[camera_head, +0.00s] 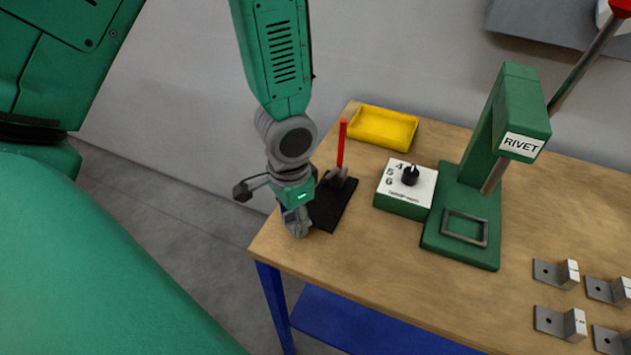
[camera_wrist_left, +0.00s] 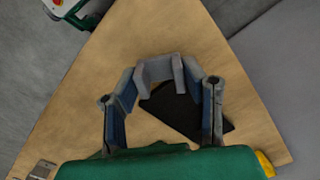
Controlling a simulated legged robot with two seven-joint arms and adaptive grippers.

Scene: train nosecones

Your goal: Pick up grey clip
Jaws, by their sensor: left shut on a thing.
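The grey clip (camera_wrist_left: 155,67) is a U-shaped grey piece between the fingertips of my left gripper (camera_wrist_left: 165,85) in the wrist view. The fingers press on it from both sides, so the gripper is shut on it. In the head view my left gripper (camera_head: 297,222) points down over the table's left corner, beside the black base plate (camera_head: 331,206). The clip is hard to tell apart from the grey fingers there. I cannot tell whether the clip touches the table. My right gripper is not in view.
A toggle clamp with a red handle (camera_head: 341,145) stands on the black plate, close to my left gripper. Behind is a yellow tray (camera_head: 383,127). To the right are a dial box (camera_head: 406,188), a green rivet press (camera_head: 472,215) and several metal brackets (camera_head: 560,323).

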